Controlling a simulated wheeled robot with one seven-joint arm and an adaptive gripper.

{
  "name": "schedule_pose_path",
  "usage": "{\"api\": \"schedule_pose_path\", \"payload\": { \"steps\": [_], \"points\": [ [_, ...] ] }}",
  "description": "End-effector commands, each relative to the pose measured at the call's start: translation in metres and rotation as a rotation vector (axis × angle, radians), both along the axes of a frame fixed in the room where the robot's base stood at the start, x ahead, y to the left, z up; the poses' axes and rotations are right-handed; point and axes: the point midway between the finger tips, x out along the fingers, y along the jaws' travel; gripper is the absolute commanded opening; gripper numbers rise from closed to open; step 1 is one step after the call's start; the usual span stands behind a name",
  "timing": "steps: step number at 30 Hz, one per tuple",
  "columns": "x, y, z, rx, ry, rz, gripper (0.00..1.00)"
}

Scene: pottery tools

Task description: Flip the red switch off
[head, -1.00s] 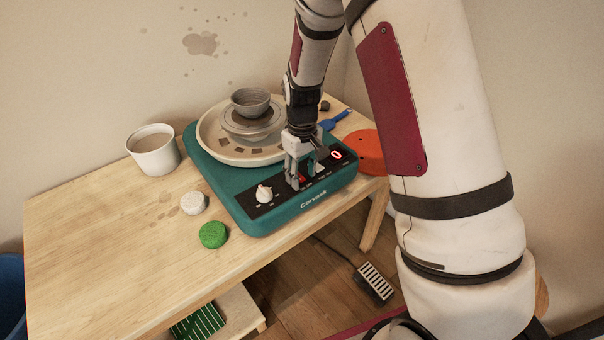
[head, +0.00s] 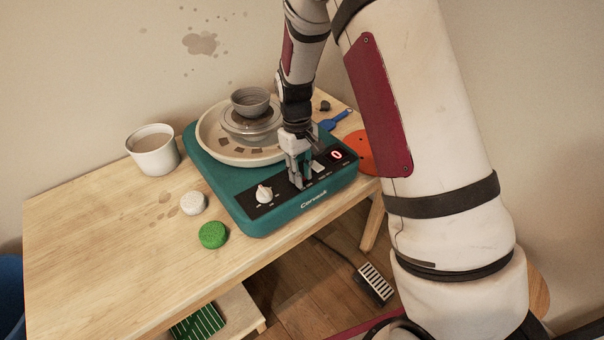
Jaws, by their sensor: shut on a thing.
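The teal pottery wheel (head: 262,218) stands on the wooden table with a black control panel (head: 325,181) on its front. My gripper (head: 298,184) points down at the middle of this panel, with its fingertips at the spot of the red switch. The fingers hide the switch, so its position cannot be read. The gripper is shut on it. A white knob (head: 264,194) is left of the gripper. A white switch (head: 317,166) and a lit red display (head: 337,155) showing 0 are to its right.
A grey bowl (head: 250,101) sits on the wheel head. A white bucket (head: 154,152), a white round piece (head: 193,203) and a green sponge (head: 213,235) stand left. An orange disc (head: 361,153) and a blue-handled tool (head: 336,119) lie right. The table's left front is clear.

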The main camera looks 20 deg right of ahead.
Motion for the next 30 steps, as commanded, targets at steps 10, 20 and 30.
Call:
{"api": "schedule_pose_path", "payload": {
  "steps": [10, 20, 30],
  "points": [
    [0.0055, 0.0023, 0.002, -0.047, 0.138, 0.001, 0.0],
    [0.0051, 0.0021, 0.0028, -0.048, 0.142, 0.0, 0.24],
    [0.0047, 0.0017, 0.0029, -0.049, 0.143, 0.0, 0.42]
  ]
}}
